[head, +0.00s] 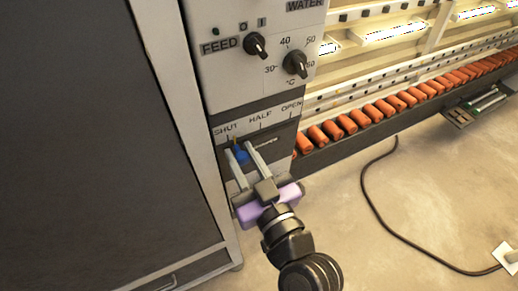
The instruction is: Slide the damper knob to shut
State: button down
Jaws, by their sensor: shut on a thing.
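The damper knob (241,155) is a small blue piece on a dark slot panel on the machine's front. A label strip (259,118) above it reads SHUT, HALF and OPEN from left to right. The knob sits below and slightly right of the SHUT mark, left of HALF. My gripper (239,149) reaches up to the panel from below, its two grey fingers on either side of the knob and shut on it. The fingers and purple gripper body hide part of the knob and the slot.
Above are a FEED knob (255,44) and a temperature dial (295,63). A dark cabinet panel (80,150) stands at left. Orange rollers (375,110) run along the right. A black cable (378,205) lies on the open floor (430,190).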

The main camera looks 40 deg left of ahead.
jog(key=shift+s+a+f, duration=0.1)
jog(key=shift+s+a, duration=0.25)
jog(key=shift+s, duration=0.5)
jog(key=c, duration=1.2)
grip_release()
jog(key=shift+o, duration=0.2)
